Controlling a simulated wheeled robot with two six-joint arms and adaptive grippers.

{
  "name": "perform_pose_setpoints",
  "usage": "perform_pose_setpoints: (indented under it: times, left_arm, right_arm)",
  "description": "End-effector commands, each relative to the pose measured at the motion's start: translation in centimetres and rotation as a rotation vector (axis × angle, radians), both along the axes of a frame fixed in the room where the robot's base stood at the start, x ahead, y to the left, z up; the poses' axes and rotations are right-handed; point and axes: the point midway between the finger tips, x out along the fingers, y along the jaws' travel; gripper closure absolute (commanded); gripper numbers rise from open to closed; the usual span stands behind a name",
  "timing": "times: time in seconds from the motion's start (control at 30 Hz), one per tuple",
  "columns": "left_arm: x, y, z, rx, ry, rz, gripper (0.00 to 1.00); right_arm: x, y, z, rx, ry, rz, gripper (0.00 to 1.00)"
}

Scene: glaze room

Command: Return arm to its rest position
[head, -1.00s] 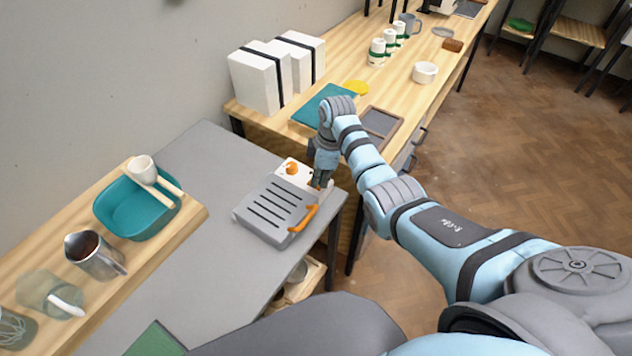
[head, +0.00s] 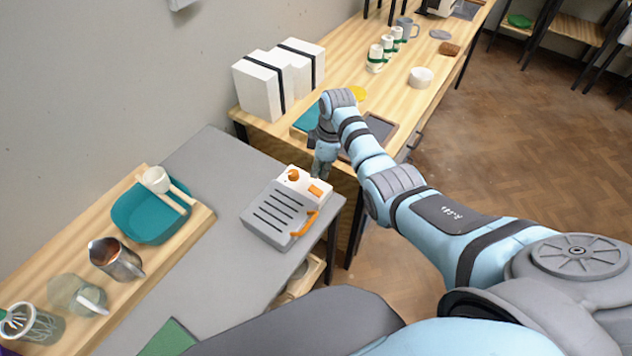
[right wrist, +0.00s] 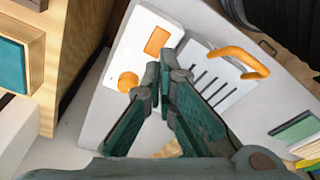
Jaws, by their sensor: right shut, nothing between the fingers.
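My right arm reaches in from the right in the head view. Its gripper (head: 321,170) points down just beyond the back edge of a white and grey appliance (head: 272,214), apart from it. The appliance has an orange knob, an orange rectangular patch and an orange handle, and its slotted grey lid is down. In the right wrist view the two dark green fingers (right wrist: 163,80) meet at their tips with nothing between them. The appliance (right wrist: 135,60) lies beyond them. My left gripper is not in view.
The appliance stands on a grey table (head: 215,170). A teal basin (head: 140,222), a metal pitcher (head: 116,260) and glass vessels stand on a wooden board at left. White strapped blocks (head: 258,88) and a teal slab stand on the wooden bench behind my gripper.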

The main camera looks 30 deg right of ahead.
Motion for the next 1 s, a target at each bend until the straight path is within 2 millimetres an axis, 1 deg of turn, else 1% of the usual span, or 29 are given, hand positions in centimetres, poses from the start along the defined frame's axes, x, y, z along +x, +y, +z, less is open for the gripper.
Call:
perform_pose_setpoints:
  times: [0.43, 0.47, 0.53, 0.57, 0.63, 0.67, 0.7, 0.73, 0.77, 0.8, 0.87, 0.9, 1.0]
  left_arm:
    - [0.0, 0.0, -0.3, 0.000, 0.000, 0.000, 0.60]
    - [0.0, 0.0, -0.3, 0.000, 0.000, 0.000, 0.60]
    - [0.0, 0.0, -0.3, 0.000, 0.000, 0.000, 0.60]
    - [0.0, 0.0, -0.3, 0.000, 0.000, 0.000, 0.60]
    - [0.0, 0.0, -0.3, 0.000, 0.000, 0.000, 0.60]
    - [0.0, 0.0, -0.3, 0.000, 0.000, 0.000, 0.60]
    - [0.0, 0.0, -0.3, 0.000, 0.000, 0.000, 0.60]
    - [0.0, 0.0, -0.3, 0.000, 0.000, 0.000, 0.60]
    - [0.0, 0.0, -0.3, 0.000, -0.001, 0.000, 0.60]
    - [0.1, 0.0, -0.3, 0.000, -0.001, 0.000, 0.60]
    - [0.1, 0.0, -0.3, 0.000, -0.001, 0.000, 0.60]
    - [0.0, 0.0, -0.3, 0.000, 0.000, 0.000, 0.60]
    - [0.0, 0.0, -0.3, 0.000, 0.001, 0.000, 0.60]
  right_arm:
    - [-0.1, 0.0, -0.4, -0.001, 0.001, -0.003, 1.00]
    - [-0.3, 0.0, -0.6, -0.003, 0.001, -0.009, 1.00]
    - [-1.3, -0.1, -1.8, -0.015, -0.001, -0.048, 1.00]
    - [-2.1, -0.2, -2.6, -0.025, -0.003, -0.077, 1.00]
    - [-4.9, -0.3, -4.8, -0.049, -0.015, -0.174, 1.00]
    - [-6.5, -0.3, -5.7, -0.059, -0.024, -0.225, 1.00]
    - [-8.7, -0.3, -6.7, -0.070, -0.036, -0.294, 1.00]
    - [-10.3, -0.3, -7.2, -0.075, -0.048, -0.344, 1.00]
    - [-11.9, -0.2, -7.5, -0.078, -0.060, -0.391, 1.00]
    - [-13.8, -0.1, -7.7, -0.081, -0.073, -0.450, 1.00]
    - [-16.5, 0.0, -7.7, -0.080, -0.092, -0.527, 1.00]
    - [-18.1, 0.1, -7.5, -0.078, -0.104, -0.573, 1.00]
    - [-21.8, 0.3, -6.7, -0.066, -0.129, -0.677, 1.00]
